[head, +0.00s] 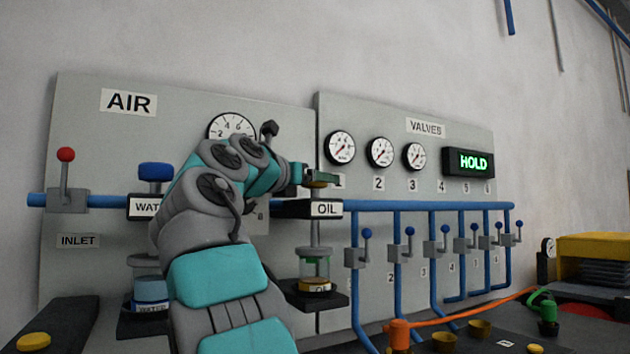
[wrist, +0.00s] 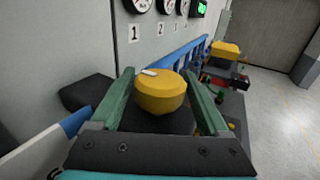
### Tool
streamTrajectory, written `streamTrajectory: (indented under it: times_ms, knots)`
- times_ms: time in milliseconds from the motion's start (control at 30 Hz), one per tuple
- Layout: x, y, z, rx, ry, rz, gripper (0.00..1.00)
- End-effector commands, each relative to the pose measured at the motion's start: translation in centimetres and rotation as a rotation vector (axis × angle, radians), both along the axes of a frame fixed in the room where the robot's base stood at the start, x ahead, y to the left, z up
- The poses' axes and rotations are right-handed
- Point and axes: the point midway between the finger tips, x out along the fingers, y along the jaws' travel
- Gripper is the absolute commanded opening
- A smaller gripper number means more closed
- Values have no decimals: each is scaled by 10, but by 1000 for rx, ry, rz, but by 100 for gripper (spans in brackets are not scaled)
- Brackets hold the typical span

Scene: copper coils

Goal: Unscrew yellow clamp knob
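The yellow clamp knob (wrist: 161,93) sits between the two green fingers of my gripper (wrist: 160,82) in the wrist view. A finger lies along each side of it, and it appears to fill the gap. The knob has a white mark on its top edge. In the head view my gripper (head: 318,178) is at the top of the OIL clamp (head: 315,208), and the knob is mostly hidden there by the fingers. Below the OIL block, a glass jar (head: 315,266) stands on a dark shelf.
A WATER clamp with a blue knob (head: 156,171) stands left of my arm. A red-tipped inlet lever (head: 66,155) is further left. Blue pipes with several small valves (head: 445,238) run right of OIL. The display (head: 468,162) reads HOLD. Gauges line the panel above.

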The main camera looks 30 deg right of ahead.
Motion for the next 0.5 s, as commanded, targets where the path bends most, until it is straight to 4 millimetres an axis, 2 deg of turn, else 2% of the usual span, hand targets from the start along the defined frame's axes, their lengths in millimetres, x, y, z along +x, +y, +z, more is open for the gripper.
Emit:
streamTrajectory:
  times_ms: [67, 500]
  knots:
    - [0, 0, 0, 0, 0, 0, 68]
    - [0, 0, 0, 0, 0, 0, 19]
